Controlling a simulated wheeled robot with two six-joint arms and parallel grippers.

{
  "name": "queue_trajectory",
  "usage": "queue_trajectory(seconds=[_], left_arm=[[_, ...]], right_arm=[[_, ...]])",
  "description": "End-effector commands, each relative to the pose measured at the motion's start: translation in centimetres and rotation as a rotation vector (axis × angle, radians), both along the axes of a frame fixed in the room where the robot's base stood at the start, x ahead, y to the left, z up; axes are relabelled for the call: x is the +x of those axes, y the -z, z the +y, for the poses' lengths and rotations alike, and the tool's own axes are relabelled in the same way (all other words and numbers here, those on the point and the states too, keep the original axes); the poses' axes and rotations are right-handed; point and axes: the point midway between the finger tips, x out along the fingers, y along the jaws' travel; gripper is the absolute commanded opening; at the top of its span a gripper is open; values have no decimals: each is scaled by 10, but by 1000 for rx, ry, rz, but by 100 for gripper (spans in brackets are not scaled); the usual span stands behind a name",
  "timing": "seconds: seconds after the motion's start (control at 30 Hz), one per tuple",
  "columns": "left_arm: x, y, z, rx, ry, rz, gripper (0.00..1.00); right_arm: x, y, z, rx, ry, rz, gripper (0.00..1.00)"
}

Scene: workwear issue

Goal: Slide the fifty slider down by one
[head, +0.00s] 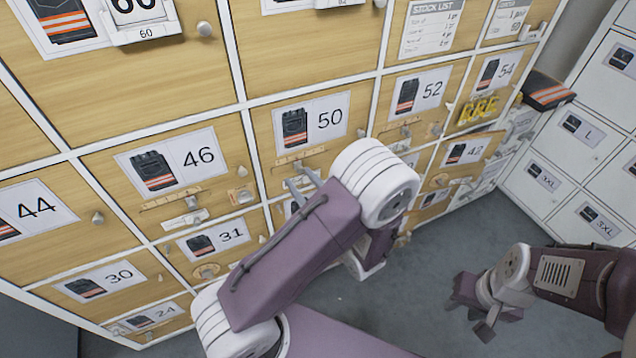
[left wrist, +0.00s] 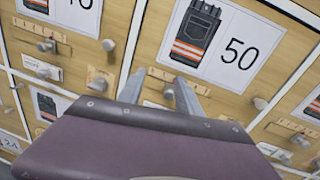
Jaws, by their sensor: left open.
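The door marked 50 (head: 330,117) carries a picture of dark trousers with orange bands. Below its label is a ticked scale strip (head: 300,157), which also shows in the left wrist view (left wrist: 200,84). A grey slider knob (left wrist: 169,92) sits just under the strip. My left gripper (head: 301,181) is open in front of this door, below the label. In the left wrist view its fingers (left wrist: 159,92) stand on either side of the knob; I cannot tell if they touch it. My right gripper (head: 477,312) hangs low at the right, away from the doors.
Neighbouring doors 46 (head: 170,165) and 52 (head: 418,92) have similar knobs and scales. A round knob (left wrist: 260,103) sits right of the fifty slider. A folded dark garment with orange bands (head: 545,90) lies at the far right. The grey floor (head: 420,280) is clear.

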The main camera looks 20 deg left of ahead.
Motion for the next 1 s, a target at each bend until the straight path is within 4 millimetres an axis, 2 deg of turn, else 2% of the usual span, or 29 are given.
queue_trajectory(seconds=[0.03,0.1,0.2,0.3,0.43,0.73,1.0], left_arm=[[0,26,-14,24,44,37,41],[-2,44,-27,50,90,71,41],[-2,51,-39,62,125,86,41],[-2,48,-40,60,128,84,41],[5,48,-29,59,121,84,41],[44,48,18,58,118,83,41],[57,48,31,58,123,84,41]], right_arm=[[0,14,0,0,0,-1,35],[0,20,0,0,0,-1,35],[0,22,0,0,0,-1,35],[0,21,0,0,0,-1,35],[0,21,0,0,0,-1,35],[0,22,0,0,0,-1,35],[0,22,0,0,0,-1,35]])
